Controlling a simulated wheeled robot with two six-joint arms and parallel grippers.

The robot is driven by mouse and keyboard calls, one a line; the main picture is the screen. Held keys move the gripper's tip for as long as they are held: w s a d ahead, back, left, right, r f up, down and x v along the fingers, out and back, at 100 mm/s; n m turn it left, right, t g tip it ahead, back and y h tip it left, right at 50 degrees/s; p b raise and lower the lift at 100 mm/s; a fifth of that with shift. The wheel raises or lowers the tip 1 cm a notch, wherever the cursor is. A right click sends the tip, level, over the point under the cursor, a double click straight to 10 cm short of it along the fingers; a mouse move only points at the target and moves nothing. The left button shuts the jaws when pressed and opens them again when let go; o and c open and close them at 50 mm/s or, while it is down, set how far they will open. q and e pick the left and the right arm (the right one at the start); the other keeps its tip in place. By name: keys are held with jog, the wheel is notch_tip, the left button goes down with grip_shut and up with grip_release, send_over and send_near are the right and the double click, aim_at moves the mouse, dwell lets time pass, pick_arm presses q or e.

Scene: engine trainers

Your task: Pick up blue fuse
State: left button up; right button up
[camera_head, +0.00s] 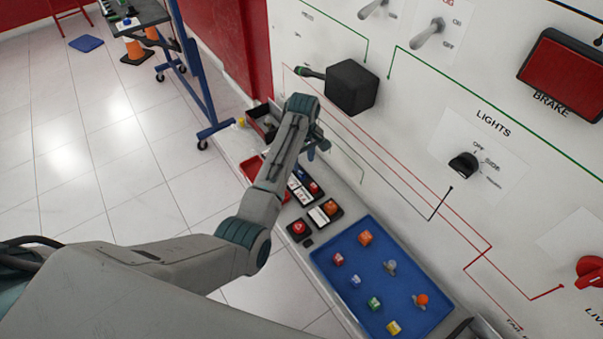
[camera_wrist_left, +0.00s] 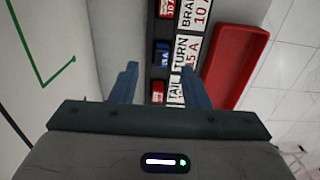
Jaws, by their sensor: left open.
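The blue fuse (camera_wrist_left: 161,52) sits in the black fuse block beside the white label reading TURN 15 A, between red fuses above and below it in the left wrist view. In the head view the fuse block (camera_head: 303,186) lies on the ledge at the foot of the white panel, partly behind my left arm. My left gripper (camera_wrist_left: 160,70) is open and empty. Its two blue-grey fingers point toward the fuse block, one to each side of the blue fuse in the picture. In the head view my left gripper (camera_head: 319,146) is over the ledge. My right gripper does not show.
A red tray (camera_wrist_left: 236,65) lies beside the fuse block. A blue tray (camera_head: 403,282) with several coloured fuses and bulbs stands toward the right on the ledge. The white panel with switches and a black box (camera_head: 351,87) rises close beside my left arm.

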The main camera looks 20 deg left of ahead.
aim_at(303, 173)
pick_arm(q)
jog(key=shift+s+f, duration=0.1)
jog(key=shift+f, duration=0.25)
notch_tip(303, 173, down, 4)
jog(key=shift+s+r+p, duration=0.15)
jog(key=shift+r+p, duration=0.05)
jog(key=shift+p, duration=0.6)
jog(key=shift+f, duration=0.45)
grip_shut()
